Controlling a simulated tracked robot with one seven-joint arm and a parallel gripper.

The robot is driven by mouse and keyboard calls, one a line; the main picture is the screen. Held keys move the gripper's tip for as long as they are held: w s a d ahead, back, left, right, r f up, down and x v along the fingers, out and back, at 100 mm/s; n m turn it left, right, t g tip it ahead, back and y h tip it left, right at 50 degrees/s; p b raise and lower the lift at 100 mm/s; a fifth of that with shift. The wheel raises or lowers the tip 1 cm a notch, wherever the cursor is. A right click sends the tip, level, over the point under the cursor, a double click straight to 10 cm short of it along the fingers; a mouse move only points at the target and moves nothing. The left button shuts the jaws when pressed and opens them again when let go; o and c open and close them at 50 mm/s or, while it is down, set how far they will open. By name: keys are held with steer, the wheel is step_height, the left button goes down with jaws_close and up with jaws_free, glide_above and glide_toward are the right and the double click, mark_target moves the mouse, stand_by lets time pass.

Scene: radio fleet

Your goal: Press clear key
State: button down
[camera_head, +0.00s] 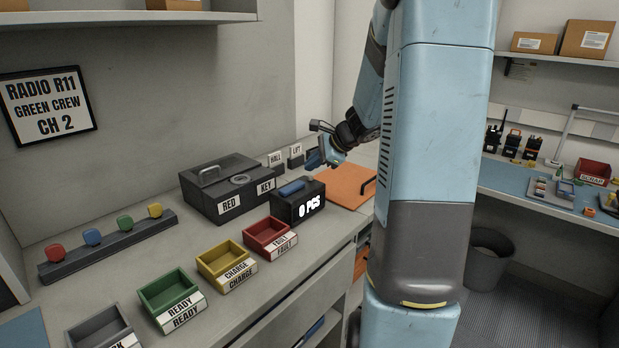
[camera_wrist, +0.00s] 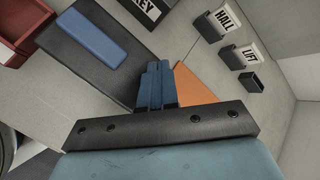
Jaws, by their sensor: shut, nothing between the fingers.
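A dark counter box (camera_head: 297,205) on the bench reads "0 PCS" on its front. A long blue key (camera_head: 291,187) lies on its top; no label saying "clear" is readable. In the wrist view, the blue key (camera_wrist: 90,36) shows at upper left on the dark box top. My gripper (camera_head: 315,160) is behind and right of the counter box, over the back of the bench near an orange panel (camera_head: 345,184). Its blue fingers (camera_wrist: 158,82) are together and empty, to the right of the key in the wrist view. A gap shows between fingers and key.
A dark lidded box (camera_head: 222,185) marked RED KEY stands left of the counter. HALL (camera_head: 274,160) and LIFT (camera_head: 296,157) holders stand behind it. FAULT (camera_head: 270,236), CHARGE (camera_head: 225,264) and READY (camera_head: 171,297) trays line the front. A rack of coloured keys (camera_head: 108,245) sits left.

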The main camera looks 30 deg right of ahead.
mark_target(313, 181)
steer(key=shift+r, duration=0.1)
steer(key=shift+r, duration=2.4)
